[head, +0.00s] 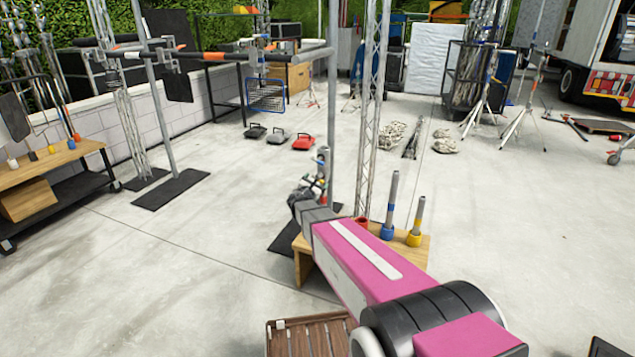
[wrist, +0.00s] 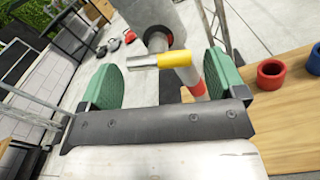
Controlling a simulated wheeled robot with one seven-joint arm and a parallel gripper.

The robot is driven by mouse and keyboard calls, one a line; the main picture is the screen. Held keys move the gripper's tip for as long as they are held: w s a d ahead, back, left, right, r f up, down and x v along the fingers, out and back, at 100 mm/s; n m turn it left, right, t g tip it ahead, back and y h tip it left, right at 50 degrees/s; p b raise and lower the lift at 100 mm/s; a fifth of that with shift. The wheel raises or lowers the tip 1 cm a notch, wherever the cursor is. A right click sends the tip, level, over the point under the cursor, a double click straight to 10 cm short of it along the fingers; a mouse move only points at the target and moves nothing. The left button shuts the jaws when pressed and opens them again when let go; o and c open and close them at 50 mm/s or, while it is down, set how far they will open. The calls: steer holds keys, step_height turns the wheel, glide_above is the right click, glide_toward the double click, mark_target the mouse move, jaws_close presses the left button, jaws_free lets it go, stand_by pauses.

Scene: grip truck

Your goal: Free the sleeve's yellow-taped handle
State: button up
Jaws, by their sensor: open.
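In the wrist view, the yellow-taped handle (wrist: 175,60) is a short grey bar with a yellow band. It lies crosswise beside a grey sleeve or tube (wrist: 158,15) with a dark ring at its end. My gripper (wrist: 162,80) is open, with its green pads on either side of the handle, and the yellow band is nearer the right pad. I cannot tell whether either pad touches it. A red-and-white banded part (wrist: 197,88) shows below the handle. In the head view, my gripper (head: 305,193) is small and dark beside the upright pole (head: 333,90); its jaws are unclear there.
A low wooden bench (head: 418,252) stands just right of my gripper, with blue-collared (head: 389,207) and yellow-collared (head: 418,222) uprights. A lattice truss (head: 373,120) rises behind. A wooden slatted crate (head: 300,338) is at the front. Open floor (head: 180,265) lies to the left.

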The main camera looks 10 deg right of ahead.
steer(key=v, duration=0.8)
steer(key=shift+s+a, duration=0.15)
steer(key=shift+s, duration=0.1)
steer(key=s+d+f+m+g, duration=0.3)
steer(key=s+d+m+g, duration=0.2)
steer(key=s+m, duration=0.25)
steer(key=s+d+f+m+g, duration=0.3)
steer(key=s+d+m+g, duration=0.25)
steer(key=s+m, duration=0.2)
steer(key=s+a+f+m+g+y, duration=0.1)
steer(key=s+a+m+g+y, duration=0.3)
steer(key=s+m+y, duration=0.5)
steer(key=s+a+m, duration=0.1)
steer(key=s, duration=0.2)
steer(key=shift+a+f+m+g+y, duration=0.15)
steer(key=shift+f+m+g+y, duration=0.05)
steer(key=shift+m+g+y, duration=0.15)
